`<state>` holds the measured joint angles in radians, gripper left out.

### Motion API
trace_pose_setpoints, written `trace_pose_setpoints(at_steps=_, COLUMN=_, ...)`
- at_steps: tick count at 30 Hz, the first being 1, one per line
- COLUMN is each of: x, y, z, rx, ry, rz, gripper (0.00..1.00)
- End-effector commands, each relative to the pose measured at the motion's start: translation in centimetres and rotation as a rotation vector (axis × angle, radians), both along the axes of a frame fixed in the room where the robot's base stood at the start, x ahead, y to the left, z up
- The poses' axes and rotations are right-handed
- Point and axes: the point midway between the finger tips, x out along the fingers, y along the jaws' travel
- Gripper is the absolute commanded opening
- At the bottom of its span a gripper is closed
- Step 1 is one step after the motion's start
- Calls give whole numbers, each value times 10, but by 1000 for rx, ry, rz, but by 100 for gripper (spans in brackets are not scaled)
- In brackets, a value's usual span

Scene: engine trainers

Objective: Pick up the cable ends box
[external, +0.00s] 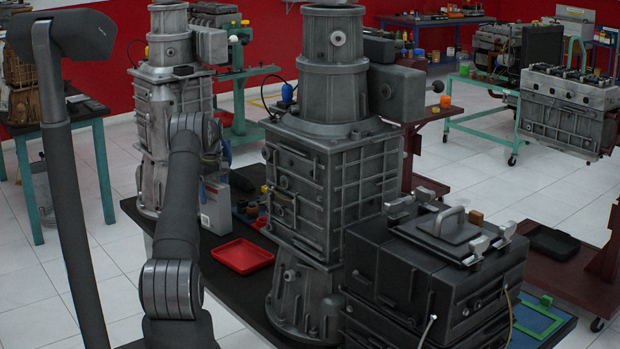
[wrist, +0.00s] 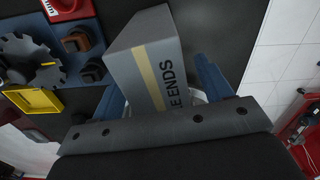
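The cable ends box is grey with a yellow stripe and dark lettering ending in "E ENDS". In the wrist view the cable ends box (wrist: 146,62) stands between the two blue fingers of my gripper (wrist: 156,75). The fingers are apart, one on each side of it, with a narrow gap visible on the right side. The lower part of the box is hidden by my gripper body. In the external view the box (external: 214,208) is on the dark table, partly hidden by my arm, with my gripper (external: 224,155) just above it.
A red tray (external: 242,256) lies in front of the box on the table. A tall grey engine housing (external: 330,190) stands to the right, another (external: 165,115) behind left. In the wrist view a blue holder (wrist: 88,70), a toothed disc (wrist: 30,62) and a yellow tray (wrist: 35,101) lie left.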

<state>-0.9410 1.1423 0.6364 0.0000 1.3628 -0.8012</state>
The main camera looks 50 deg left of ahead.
Motion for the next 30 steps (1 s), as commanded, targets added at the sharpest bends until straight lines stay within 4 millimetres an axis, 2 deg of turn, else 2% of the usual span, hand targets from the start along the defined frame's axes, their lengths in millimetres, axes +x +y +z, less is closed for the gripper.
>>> trace_pose_setpoints(at_steps=1, x=0, y=0, z=0, rx=0, ry=0, rz=0, gripper=64)
trace_pose_setpoints(at_steps=11, x=0, y=0, z=0, rx=0, ry=0, rz=0, gripper=0)
trace_pose_setpoints(at_steps=23, x=0, y=1, z=5, rx=2, ry=-2, rz=0, gripper=0)
trace_pose_setpoints(at_steps=30, x=1, y=1, z=30, rx=5, ry=-3, rz=0, gripper=0)
